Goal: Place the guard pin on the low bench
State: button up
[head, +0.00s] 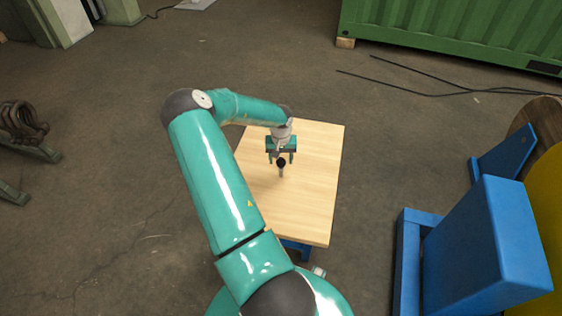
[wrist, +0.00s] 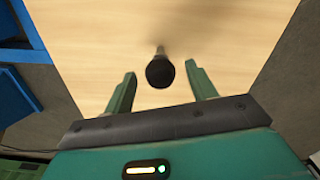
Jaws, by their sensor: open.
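The guard pin (head: 281,165) stands upright on the low bench (head: 310,200), with a dark round head on top and a thin grey shank below. My gripper (head: 281,158) is over the bench, close to the pin. In the wrist view my gripper (wrist: 162,85) is open, with one finger on each side of the pin's black head (wrist: 160,73). Gaps show between the head and both fingers. The shank is partly hidden behind the head in the wrist view.
The pale wooden bench top is otherwise clear. A blue metal frame (head: 485,250) with a yellow part stands at the right. A green container (head: 455,35) and black cables (head: 420,80) lie behind.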

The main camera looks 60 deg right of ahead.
notch_tip(320, 180, up, 10)
jog(key=shift+r, duration=0.2)
jog(key=w+a+r+n+t+y, duration=0.1)
jog(key=w+a+r+n, duration=0.1)
jog(key=w+a+r, duration=0.6)
jog(key=w+a+r+n+t, duration=0.1)
jog(key=a+r, duration=0.4)
jog(key=a, duration=0.6)
jog(key=w+a+r+n+t+y, duration=0.1)
jog(key=w+a+r+n, duration=0.1)
jog(key=w+a+r, duration=0.6)
jog(key=s+a+r+n+t, duration=0.1)
jog(key=s+a+r+n, duration=0.1)
jog(key=s+a, duration=0.3)
jog(key=s+a+r+n+h, duration=0.1)
jog(key=s+a+r+n, duration=0.2)
jog(key=a, duration=0.9)
jog(key=s+a+r+n+t+h, duration=0.1)
jog(key=s+a+r+n, duration=0.1)
jog(key=s+a+r, duration=0.2)
jog(key=s+a, duration=0.3)
jog(key=a, duration=0.1)
jog(key=shift+a+r+n+t, duration=0.2)
jog(key=shift+a+n+t, duration=0.1)
